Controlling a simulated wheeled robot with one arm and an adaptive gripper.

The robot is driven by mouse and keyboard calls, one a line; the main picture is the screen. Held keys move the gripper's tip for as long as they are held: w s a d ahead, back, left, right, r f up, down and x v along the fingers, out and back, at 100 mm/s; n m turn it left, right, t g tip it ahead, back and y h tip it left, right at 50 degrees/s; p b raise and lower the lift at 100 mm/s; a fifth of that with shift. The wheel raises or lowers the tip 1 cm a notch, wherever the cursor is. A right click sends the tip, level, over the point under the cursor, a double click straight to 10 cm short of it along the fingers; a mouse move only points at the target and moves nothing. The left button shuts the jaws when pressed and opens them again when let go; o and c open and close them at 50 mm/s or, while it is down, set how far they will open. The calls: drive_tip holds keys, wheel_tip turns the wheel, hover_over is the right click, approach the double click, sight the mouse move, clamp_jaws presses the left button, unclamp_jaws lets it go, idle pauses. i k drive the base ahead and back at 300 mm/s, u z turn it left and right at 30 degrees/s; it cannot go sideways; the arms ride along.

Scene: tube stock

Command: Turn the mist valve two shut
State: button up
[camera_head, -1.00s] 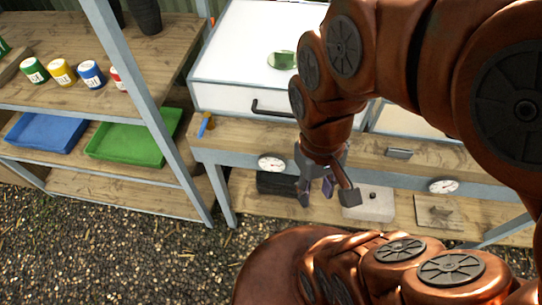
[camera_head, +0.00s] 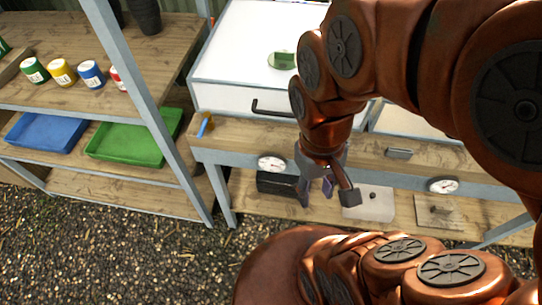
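A valve (camera_head: 205,124) with a brass-coloured body and a blue lever is on the bench front at the left, well apart from my gripper. A small purple piece (camera_head: 328,186) shows below the bench front, between my gripper's fingers; it may be another valve's lever, but its body is hidden behind my gripper. No number is readable, so I cannot tell which is valve two. My gripper (camera_head: 327,193) is open, with one finger to each side of the purple piece. I cannot tell whether either finger touches it.
A white box with a black handle (camera_head: 272,108) stands on the bench. A shelf post (camera_head: 147,103) rises at left.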

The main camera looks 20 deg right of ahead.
sight(207, 116)
drive_tip(key=u, duration=0.75)
drive_tip(key=k, duration=0.3)
drive_tip(key=u, duration=1.65)
drive_tip(key=i, duration=0.5)
